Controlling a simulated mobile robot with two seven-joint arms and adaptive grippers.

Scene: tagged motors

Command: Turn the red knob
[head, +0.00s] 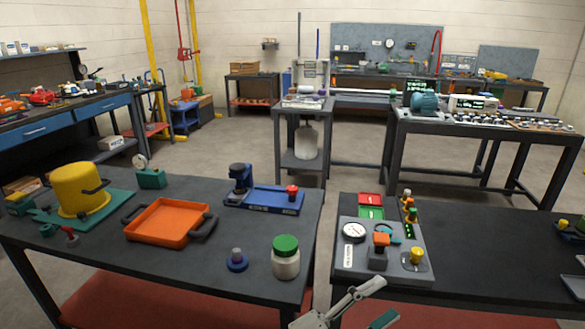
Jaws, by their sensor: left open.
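A small red knob (292,190) stands on the right part of a blue fixture (262,203) on the left front table. I cannot tell for sure which of these the task means. My left gripper (380,302) shows at the bottom edge, in front of the panel. It is open and empty, apart from both red pieces, and partly cut off by the picture edge. My right gripper is not in view.
The panel also carries a round gauge (354,231) and a yellow button (416,254). A green-lidded jar (286,258), an orange tray (168,222) and a yellow pot (80,188) stand on the left table.

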